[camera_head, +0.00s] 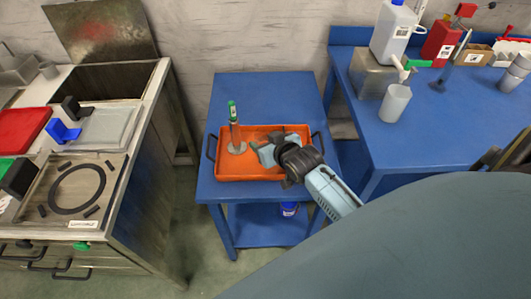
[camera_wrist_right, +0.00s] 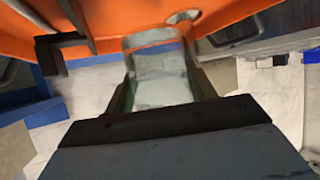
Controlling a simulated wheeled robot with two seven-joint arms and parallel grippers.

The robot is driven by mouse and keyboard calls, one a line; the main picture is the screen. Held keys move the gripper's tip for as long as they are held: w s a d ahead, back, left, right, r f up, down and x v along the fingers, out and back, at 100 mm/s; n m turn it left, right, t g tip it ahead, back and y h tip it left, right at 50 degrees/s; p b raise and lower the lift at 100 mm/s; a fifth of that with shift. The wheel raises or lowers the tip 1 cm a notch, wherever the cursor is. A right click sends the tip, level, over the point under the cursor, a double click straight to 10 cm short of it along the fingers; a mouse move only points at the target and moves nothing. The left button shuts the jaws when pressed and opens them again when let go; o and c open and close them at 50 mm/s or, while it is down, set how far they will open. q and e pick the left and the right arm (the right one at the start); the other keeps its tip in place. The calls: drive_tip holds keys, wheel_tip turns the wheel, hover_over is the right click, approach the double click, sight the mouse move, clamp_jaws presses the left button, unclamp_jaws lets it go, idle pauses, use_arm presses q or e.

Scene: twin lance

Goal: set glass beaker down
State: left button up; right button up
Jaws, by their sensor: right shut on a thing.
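My right gripper (camera_head: 266,152) reaches from the right over an orange tray (camera_head: 235,174) with dark handles, on a blue table. In the wrist view the right gripper (camera_wrist_right: 160,88) is shut on the clear glass beaker (camera_wrist_right: 161,70), which sits between its fingers. The tray (camera_wrist_right: 225,12) also shows along the top of the wrist view. In the head view the gripper mostly hides the beaker, and I cannot tell whether its base touches the tray floor. My left gripper is not in view.
A reddish-brown post with a green top (camera_head: 233,125) stands on a round grey base in the tray, left of the gripper. The blue table (camera_head: 265,92) is bare behind the tray.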

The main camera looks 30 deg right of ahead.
drive_tip(key=shift+f, duration=0.6)
wheel_tip(320, 180, down, 3)
drive_tip(key=shift+b, duration=0.65)
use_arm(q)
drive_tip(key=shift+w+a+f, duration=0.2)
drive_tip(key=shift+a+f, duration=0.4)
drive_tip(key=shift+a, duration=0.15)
use_arm(e)
drive_tip(key=shift+f, duration=0.1)
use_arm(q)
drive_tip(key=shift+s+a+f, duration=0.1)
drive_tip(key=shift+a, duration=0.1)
use_arm(e)
drive_tip(key=o, duration=1.1)
